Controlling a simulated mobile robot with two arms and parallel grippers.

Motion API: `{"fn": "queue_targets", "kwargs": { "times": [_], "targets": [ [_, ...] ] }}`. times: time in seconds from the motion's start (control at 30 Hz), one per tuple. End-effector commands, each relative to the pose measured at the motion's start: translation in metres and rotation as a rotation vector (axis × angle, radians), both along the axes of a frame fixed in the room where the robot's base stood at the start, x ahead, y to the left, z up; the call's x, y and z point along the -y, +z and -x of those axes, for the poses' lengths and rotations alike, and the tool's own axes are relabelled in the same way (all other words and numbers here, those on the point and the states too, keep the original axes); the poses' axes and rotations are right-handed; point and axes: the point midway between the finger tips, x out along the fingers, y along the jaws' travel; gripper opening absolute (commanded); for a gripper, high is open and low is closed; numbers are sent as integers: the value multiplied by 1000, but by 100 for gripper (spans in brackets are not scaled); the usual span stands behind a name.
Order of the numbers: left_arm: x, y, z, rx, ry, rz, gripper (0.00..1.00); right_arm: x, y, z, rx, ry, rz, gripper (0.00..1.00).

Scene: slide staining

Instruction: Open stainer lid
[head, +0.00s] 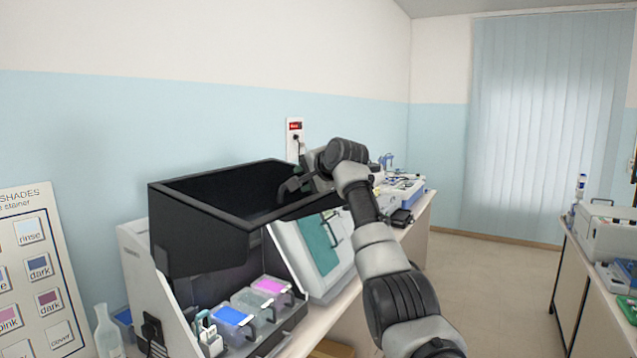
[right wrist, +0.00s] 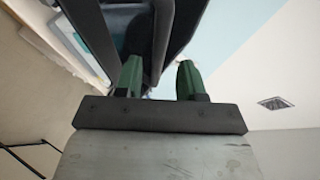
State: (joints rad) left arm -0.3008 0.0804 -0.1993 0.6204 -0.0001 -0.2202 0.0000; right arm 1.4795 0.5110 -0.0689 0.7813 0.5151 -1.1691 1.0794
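The stainer (head: 137,255) is a white machine on the bench at left centre in the head view. Its black box-like lid (head: 200,230) stands raised above the stain trays, so the blue (head: 232,316), grey (head: 254,300) and pink (head: 270,286) trays show below. My right gripper (head: 290,190) is at the lid's right rim. In the right wrist view its green fingertips (right wrist: 158,80) are apart, with a dark edge of the lid (right wrist: 178,25) between or just beyond them. Contact is unclear. My left gripper is in neither view.
A white device with a teal panel (head: 318,245) stands right of the stainer, partly behind my arm. A glass flask (head: 108,335) and a shade chart (head: 40,270) are at left. Another bench (head: 590,265) stands far right, with clear floor between.

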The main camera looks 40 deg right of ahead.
Motion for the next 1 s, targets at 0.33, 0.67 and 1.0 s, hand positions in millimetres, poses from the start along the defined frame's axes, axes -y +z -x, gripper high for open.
{"fn": "queue_targets", "kwargs": {
  "times": [0.33, 0.67, 1.0],
  "targets": [
    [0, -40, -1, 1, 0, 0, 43, -3, 21, 53, 2, 0, 1, 39],
    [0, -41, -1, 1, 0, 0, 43, -3, 28, 62, 0, 0, 1, 39],
    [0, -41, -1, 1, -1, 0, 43, -3, 28, 61, 0, 0, 1, 39]
  ]
}}
